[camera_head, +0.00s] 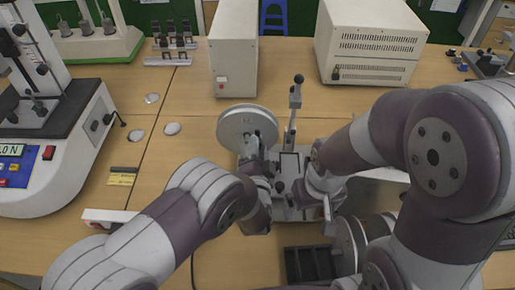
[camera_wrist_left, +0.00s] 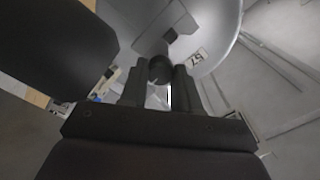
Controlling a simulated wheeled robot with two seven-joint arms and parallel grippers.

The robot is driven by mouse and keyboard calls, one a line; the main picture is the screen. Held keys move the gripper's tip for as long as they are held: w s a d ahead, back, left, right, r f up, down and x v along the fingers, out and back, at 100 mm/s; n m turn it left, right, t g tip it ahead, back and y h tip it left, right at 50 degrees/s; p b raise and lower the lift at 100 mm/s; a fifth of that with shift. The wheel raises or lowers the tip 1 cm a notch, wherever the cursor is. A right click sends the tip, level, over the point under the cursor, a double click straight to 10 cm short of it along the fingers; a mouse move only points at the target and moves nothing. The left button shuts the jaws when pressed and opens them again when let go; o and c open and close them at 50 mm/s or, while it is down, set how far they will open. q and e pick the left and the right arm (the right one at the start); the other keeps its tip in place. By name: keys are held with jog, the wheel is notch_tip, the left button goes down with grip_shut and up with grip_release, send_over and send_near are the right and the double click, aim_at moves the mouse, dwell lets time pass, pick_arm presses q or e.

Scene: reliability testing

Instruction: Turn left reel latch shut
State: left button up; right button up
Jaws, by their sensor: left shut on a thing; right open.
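The left reel is a pale grey disc (camera_head: 232,127) at the back left of the test machine. Its face, with a number label, fills the upper part of the left wrist view (camera_wrist_left: 222,40). A small dark latch knob (camera_wrist_left: 160,68) sits at the reel's centre. My left gripper (camera_head: 259,146) reaches up to the reel's front, and its two fingers (camera_wrist_left: 160,82) are shut on the knob. The latch's turn angle is hard to tell. My right gripper (camera_head: 300,190) is open beside the machine's middle, its fingertips largely hidden by its own wrist.
The machine has an upright lever (camera_head: 295,100) behind the grippers. Another reel (camera_head: 350,243) stands at front right, partly behind my right arm. A white box (camera_head: 234,50) and a larger vented box (camera_head: 370,45) stand behind. A black tray (camera_head: 308,264) lies in front.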

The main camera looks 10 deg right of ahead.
pick_arm(q)
jog(key=shift+n, duration=0.3)
jog(key=n+b, duration=1.2)
jog(key=n, duration=0.5)
jog(key=shift+a, duration=0.1)
jog(key=shift+n, duration=0.3)
jog(key=o, duration=1.1)
jog(key=shift+w, duration=0.1)
jog(key=shift+c, duration=0.2)
jog(key=shift+b, duration=0.3)
